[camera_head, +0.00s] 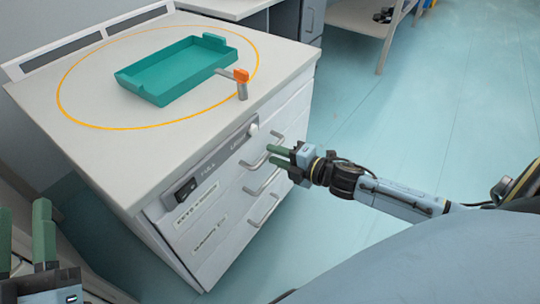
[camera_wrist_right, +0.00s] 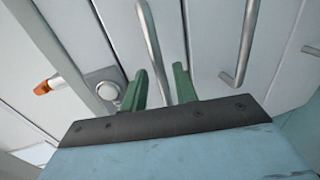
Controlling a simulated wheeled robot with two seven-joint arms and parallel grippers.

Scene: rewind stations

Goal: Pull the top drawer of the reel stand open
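The reel stand (camera_head: 135,165) is a pale cabinet with several drawers, each with a grey bar handle; all drawers look shut. The top drawer handle (camera_head: 252,160) is just below the control strip. My right gripper (camera_head: 272,156) reaches in from the right at this handle. In the right wrist view its green fingers (camera_wrist_right: 160,85) are apart, with a handle bar (camera_wrist_right: 151,45) running between them; I see a gap on either side, and contact cannot be told. My left gripper (camera_head: 24,232) is open and empty at the lower left, away from the drawers.
A teal tray (camera_head: 165,92) lies on the stand's top inside a yellow ring. An orange-tipped post (camera_head: 242,88) stands at the top's front edge. A round knob (camera_head: 253,129) sits on the control strip (camera_head: 205,172). The floor (camera_head: 420,120) to the right is clear.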

